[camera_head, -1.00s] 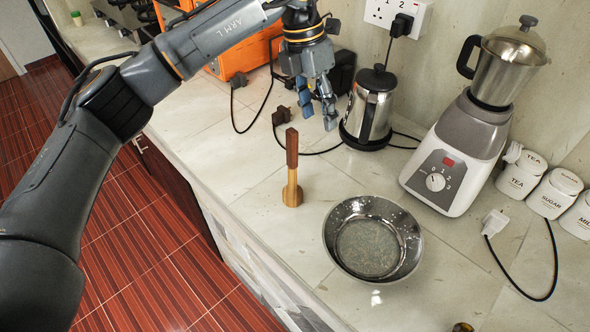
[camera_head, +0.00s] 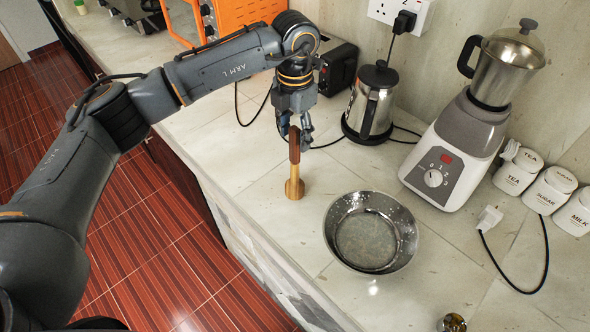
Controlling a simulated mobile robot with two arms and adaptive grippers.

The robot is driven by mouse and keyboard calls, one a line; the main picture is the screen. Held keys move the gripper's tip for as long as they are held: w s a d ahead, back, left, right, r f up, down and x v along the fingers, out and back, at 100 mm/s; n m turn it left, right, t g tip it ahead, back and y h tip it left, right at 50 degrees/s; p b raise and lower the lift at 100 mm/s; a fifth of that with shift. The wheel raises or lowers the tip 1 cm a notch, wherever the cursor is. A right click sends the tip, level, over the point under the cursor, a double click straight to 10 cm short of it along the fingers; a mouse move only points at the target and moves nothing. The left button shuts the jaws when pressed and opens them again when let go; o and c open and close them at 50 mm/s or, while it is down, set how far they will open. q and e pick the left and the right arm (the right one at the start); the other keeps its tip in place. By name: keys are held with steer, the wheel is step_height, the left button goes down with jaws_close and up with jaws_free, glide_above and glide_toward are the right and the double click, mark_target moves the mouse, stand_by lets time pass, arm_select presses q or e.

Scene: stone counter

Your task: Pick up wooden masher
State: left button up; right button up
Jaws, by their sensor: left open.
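The wooden masher (camera_head: 295,176) stands upright on the stone counter, with a dark brown handle on top and a lighter wooden head at the bottom. My left gripper (camera_head: 294,133) points down at the top of the handle, with its fingers open around or just beside it. I cannot tell whether a finger touches the handle. My right gripper is not in view.
A metal bowl (camera_head: 370,232) sits right of the masher. A steel kettle (camera_head: 371,103), a blender (camera_head: 470,130) and white canisters (camera_head: 551,189) stand behind and to the right. Cables lie on the counter. An orange appliance (camera_head: 232,18) is at the back.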

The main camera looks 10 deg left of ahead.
mark_target(295, 165)
arm_select(q)
steer(key=shift+f+p, duration=0.4)
steer(key=shift+f, duration=1.1)
steer(key=shift+c, duration=0.4)
jaws_close()
steer(key=shift+r, duration=0.1)
